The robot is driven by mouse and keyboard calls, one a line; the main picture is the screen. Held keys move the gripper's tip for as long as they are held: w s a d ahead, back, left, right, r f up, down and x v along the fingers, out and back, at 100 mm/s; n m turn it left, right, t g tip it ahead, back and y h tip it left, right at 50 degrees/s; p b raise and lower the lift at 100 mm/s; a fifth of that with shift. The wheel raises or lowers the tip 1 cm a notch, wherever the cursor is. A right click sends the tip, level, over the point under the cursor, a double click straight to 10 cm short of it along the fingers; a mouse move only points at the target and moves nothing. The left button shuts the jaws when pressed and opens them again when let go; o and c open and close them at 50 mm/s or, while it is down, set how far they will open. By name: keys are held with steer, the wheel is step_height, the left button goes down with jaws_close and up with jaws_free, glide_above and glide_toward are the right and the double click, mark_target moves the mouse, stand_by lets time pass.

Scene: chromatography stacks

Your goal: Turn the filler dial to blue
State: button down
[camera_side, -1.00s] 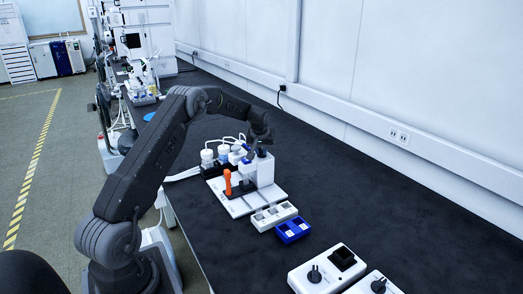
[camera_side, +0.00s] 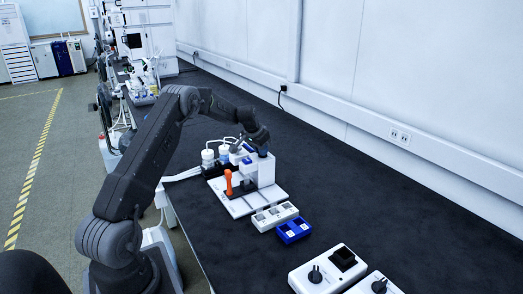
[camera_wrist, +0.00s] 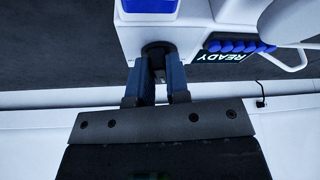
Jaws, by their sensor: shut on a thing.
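The filler (camera_side: 267,172) is a white machine on a white base plate, near the middle of the side view. Its dial (camera_wrist: 157,47) shows in the wrist view as a dark round knob on the white body. My gripper (camera_wrist: 159,68) has its two blue-grey fingers closed on either side of this knob. The fingers hide much of the knob, and I cannot tell which colour it points to. A lit display (camera_wrist: 222,57) beside it reads READY. In the side view my gripper is small and dark at the filler's upper part.
An orange handle (camera_side: 228,182) stands at the filler's front. Bottles (camera_side: 207,158) are close behind. A white tray (camera_side: 275,216) and a blue tray (camera_side: 293,230) lie to the right. A white box with a black knob (camera_side: 315,274) is nearer.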

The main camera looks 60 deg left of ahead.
steer(key=shift+a+m+h, duration=0.1)
steer(key=shift+m+h, duration=0.4)
steer(key=shift+m, duration=0.8)
steer(key=c, duration=1.1)
jaws_free()
steer(key=v, duration=1.4)
